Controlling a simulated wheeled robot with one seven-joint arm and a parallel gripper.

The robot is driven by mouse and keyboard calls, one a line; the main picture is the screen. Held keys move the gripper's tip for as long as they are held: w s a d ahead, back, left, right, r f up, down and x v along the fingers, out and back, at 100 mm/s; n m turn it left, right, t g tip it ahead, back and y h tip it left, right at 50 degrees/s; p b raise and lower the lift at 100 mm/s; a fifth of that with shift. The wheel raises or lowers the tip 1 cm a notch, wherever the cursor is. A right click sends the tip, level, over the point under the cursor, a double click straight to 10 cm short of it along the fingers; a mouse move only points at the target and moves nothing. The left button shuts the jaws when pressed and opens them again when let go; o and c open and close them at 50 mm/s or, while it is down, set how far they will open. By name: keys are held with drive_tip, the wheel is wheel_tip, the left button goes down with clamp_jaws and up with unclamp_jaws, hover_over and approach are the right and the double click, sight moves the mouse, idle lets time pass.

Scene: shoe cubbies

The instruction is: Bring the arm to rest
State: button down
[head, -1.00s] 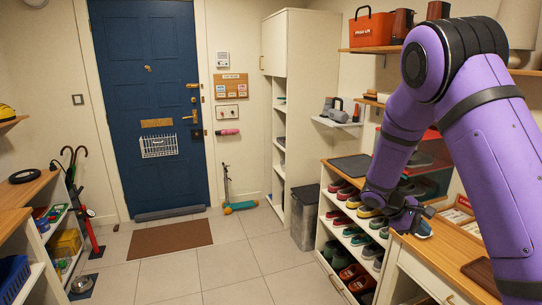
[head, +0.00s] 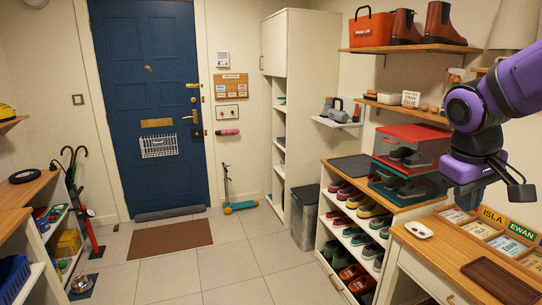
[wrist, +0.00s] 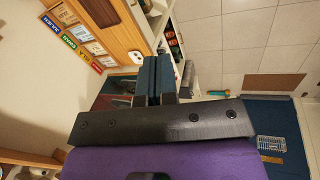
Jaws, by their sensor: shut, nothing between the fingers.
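My arm (head: 500,80) reaches in from the right edge in the head view, bent, with its purple wrist hanging above the wooden counter (head: 405,240). My gripper (wrist: 158,78) shows in the wrist view with its two blue-grey fingers pressed together and nothing between them. The wrist is in the air, apart from the counter and the shelves.
On the counter are a white oval item (head: 418,229), a brown tray (head: 497,277) and name cards (head: 508,245). Clear shoe boxes (head: 408,165) stand on the shoe cubby (head: 345,215) beside it. Wall shelves (head: 405,48) hold boots and a red toolbox. The floor in the middle is clear.

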drive_tip(key=s+a+r+m+t+y, duration=0.1)
drive_tip(key=s+a+r+t, duration=0.1)
drive_tip(key=s, duration=0.4)
drive_tip(key=s+a+r+t+y, duration=0.2)
drive_tip(key=s+a, duration=0.1)
drive_tip(key=s, duration=0.4)
drive_tip(key=shift+a+r+m, duration=0.15)
drive_tip(key=shift+r+m, duration=0.1)
drive_tip(key=shift+m, duration=0.15)
